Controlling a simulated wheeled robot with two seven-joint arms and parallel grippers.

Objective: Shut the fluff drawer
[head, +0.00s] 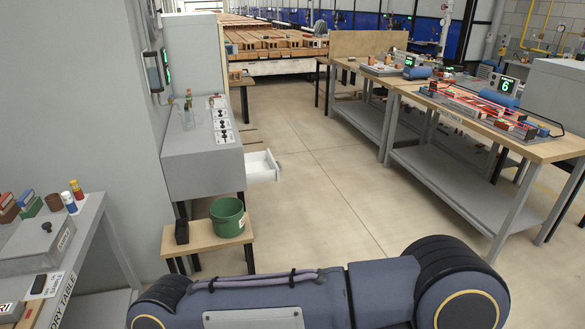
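The white drawer (262,167) sticks out to the right from under the grey machine cabinet (203,165), so it stands open. Its inside looks pale and I cannot make out any contents. Its front panel faces right, over open floor. Whether this is the fluff drawer is not marked legibly. One of my arms, dark blue-grey, crosses the bottom of the head view, well nearer than the drawer and apart from it. Neither of my grippers shows.
A low wooden bench (205,241) with a green bucket (227,217) and a small black box (181,231) stands before the cabinet. A grey table (75,255) is at left. Workbenches (480,140) line the right. The floor (325,195) between is clear.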

